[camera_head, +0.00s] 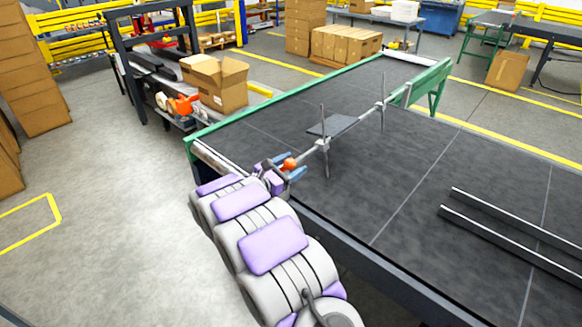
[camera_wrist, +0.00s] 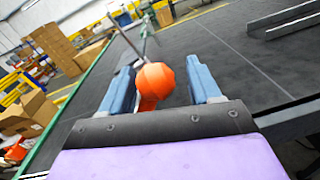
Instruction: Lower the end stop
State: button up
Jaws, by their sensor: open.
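The end stop (camera_head: 341,126) is a metal bar across the dark table, with a flat dark plate and upright rods in clamps. An orange ball knob (camera_head: 289,164) sits at its near end. My gripper (camera_head: 283,173) is open at this knob. In the wrist view the orange knob (camera_wrist: 156,79) lies between the two blue fingers (camera_wrist: 163,76), nearer the left one, with a gap on the right. An orange stem shows below the ball. Whether the left finger touches the knob I cannot tell. The bar's far part is small and tilted in the wrist view.
The dark table (camera_head: 400,190) has a green frame edge (camera_head: 290,94). Two metal rails (camera_head: 505,232) lie on its right part. An open cardboard box (camera_head: 217,83) stands on a bench at the back left. The floor left of my arm is clear.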

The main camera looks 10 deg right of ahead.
jog(key=shift+a, duration=0.65)
jog(key=shift+c, duration=0.8)
jog(key=shift+d, duration=0.35)
jog(key=c, duration=0.5)
grip_shut()
